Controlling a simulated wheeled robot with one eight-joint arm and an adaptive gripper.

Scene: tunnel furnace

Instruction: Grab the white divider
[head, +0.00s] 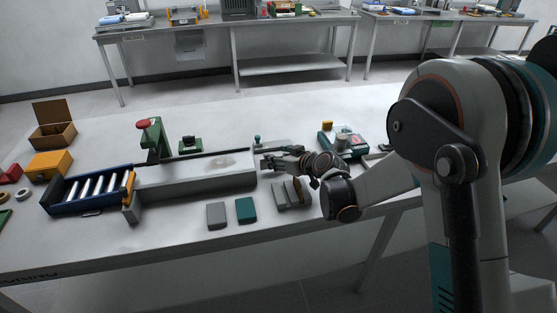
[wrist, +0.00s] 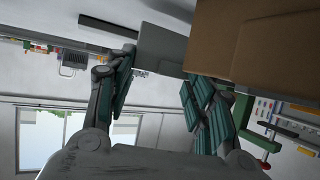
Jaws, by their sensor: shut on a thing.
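My gripper (head: 267,163) is at the right end of the long grey tunnel body (head: 205,180) in the head view. In the wrist view my gripper (wrist: 160,75) has its two teal-padded fingers on either side of a flat pale grey plate (wrist: 162,48), which appears to be the white divider. My gripper is shut on it. In the head view the divider is too small and covered to make out. Whether it touches the tunnel body cannot be told.
A large brown block (wrist: 255,45) fills the wrist view's upper right. A grey block (head: 216,215) and a teal block (head: 246,210) lie in front of the tunnel. A blue roller tray (head: 90,208) is at left. The table's front strip is mostly clear.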

